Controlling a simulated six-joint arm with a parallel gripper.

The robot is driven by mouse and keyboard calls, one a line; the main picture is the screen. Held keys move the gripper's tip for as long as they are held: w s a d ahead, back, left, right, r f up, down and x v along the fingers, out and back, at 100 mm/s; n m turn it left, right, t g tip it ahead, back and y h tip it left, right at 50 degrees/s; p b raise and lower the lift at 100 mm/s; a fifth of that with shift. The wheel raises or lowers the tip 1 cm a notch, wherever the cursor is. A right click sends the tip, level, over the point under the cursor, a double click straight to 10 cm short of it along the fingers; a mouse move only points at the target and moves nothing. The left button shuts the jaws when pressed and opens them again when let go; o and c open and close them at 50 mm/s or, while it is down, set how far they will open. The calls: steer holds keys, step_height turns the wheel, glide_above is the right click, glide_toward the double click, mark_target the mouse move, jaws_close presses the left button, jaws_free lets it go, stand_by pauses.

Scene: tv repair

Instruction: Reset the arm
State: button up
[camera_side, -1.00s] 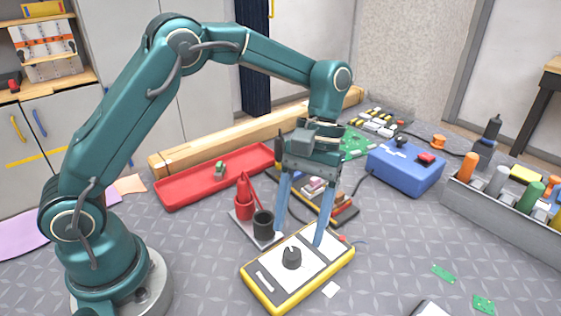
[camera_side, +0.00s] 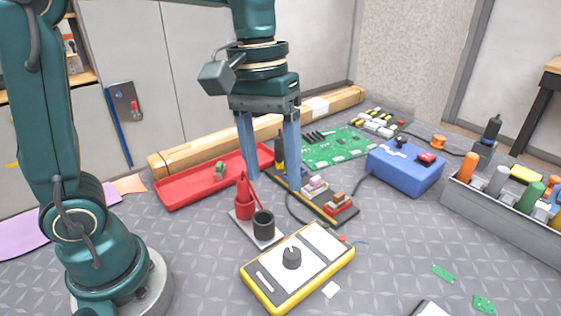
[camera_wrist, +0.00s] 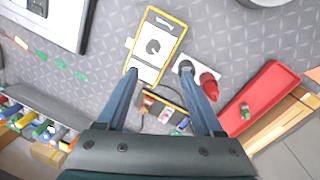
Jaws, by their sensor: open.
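My gripper (camera_side: 273,180) hangs fingers down above the table, over the area between the red tray and the small rack of colored parts. Its two blue fingers are spread apart with nothing between them. In the wrist view my gripper (camera_wrist: 160,75) is also open and empty. The yellow-edged multimeter (camera_side: 298,268) with a dark dial lies flat on the table in front of the gripper, and it shows ahead of the fingers in the wrist view (camera_wrist: 155,42).
A stand with red and black holders (camera_side: 248,230) is close below the fingers. Around it are a red tray (camera_side: 180,192), a rack of colored parts (camera_side: 349,218), a green circuit board (camera_side: 343,146), a blue box (camera_side: 405,175) and a grey bin (camera_side: 500,219). The front table is mostly clear.

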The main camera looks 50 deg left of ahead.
steer(key=s+a+f+m+t+y, duration=0.1)
steer(key=s+a+f+m+t, duration=0.1)
steer(key=s+a+m+t, duration=0.2)
steer(key=s+t, duration=0.1)
steer(key=s, duration=0.2)
steer(key=shift+s+a+f+t+y, duration=0.3)
steer(key=shift+s, duration=0.05)
stand_by(0.7)
